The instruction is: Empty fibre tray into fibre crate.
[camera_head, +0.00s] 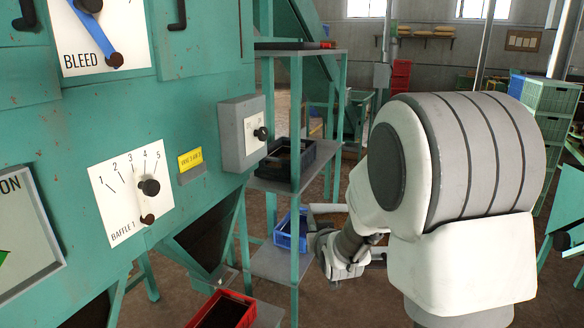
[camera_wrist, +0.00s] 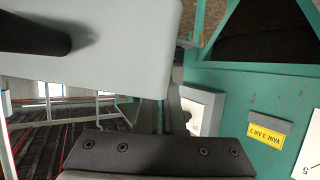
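No tray or crate in view carries a readable fibre label. A dark crate (camera_head: 283,162) stands on the upper shelf beside the green machine, a blue crate (camera_head: 290,231) on the lower shelf, and a red tray (camera_head: 222,310) low at the front. I cannot tell which of them is for fibre. My gripper (camera_head: 345,256) is near the blue crate, partly hidden behind my own arm. Whether it is open, or holds anything, is not clear. In the wrist view a large pale grey block (camera_wrist: 120,50) and a dark screwed bar (camera_wrist: 150,153) are close to the camera.
The green machine (camera_head: 90,110) fills the left, with a baffle dial (camera_head: 130,190), a bleed lever and a grey control box (camera_head: 242,133) jutting out. The shelf rack's uprights (camera_head: 296,120) stand close to my arm. Green crates (camera_head: 548,97) are stacked at far right.

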